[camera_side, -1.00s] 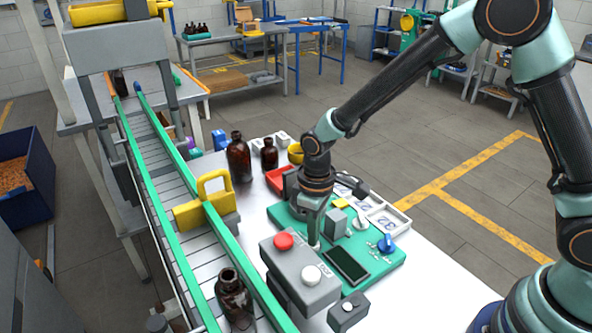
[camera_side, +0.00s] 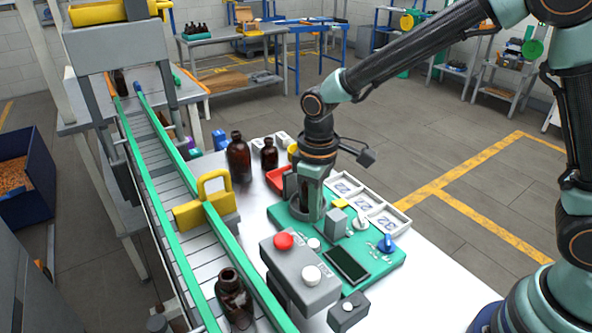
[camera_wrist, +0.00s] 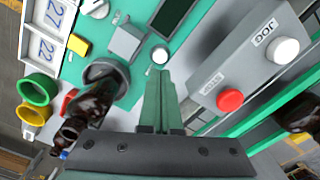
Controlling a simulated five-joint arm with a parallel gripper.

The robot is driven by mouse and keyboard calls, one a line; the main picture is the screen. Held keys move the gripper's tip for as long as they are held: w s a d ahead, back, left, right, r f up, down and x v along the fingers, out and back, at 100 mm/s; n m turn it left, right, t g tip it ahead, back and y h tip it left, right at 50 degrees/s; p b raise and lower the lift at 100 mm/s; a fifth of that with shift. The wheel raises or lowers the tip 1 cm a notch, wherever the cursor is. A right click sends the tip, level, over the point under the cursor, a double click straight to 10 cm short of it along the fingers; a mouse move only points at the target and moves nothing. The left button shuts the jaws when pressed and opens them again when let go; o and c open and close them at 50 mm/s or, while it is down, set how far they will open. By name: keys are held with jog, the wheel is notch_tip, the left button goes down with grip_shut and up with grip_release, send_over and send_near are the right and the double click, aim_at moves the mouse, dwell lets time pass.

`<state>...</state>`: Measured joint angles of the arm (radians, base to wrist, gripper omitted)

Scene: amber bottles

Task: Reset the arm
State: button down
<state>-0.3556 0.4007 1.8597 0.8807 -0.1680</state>
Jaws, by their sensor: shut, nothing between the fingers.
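My gripper (camera_side: 308,214) hangs over the green control panel (camera_side: 388,262), its fingers pointing down. In the wrist view its green fingers (camera_wrist: 161,88) are together and hold nothing. A small white round button (camera_side: 313,243) on the panel sits just below and in front of the fingertips. It also shows in the wrist view (camera_wrist: 160,55), just beyond the tips. The grey box (camera_side: 300,270) with a red STOP button (camera_side: 284,241) and a white JOG button (camera_side: 311,275) is to the front left of the gripper.
Amber bottles (camera_side: 238,157) (camera_side: 269,154) stand behind the panel, left of the gripper. Another bottle (camera_side: 233,297) is on the conveyor (camera_side: 199,247), which has a yellow gate (camera_side: 203,208). White number trays (camera_side: 385,219) lie right of the panel. The floor to the right is open.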

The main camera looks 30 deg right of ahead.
jog(key=shift+r, duration=0.15)
jog(key=s+d+r+m+t, duration=0.5)
jog(key=s+d+r, duration=0.5)
jog(key=d+r, duration=0.4)
jog(key=shift+d+m+t, duration=0.15)
jog(key=shift+m+t, duration=0.15)
jog(key=shift+m, duration=0.2)
jog(key=shift+r, duration=0.15)
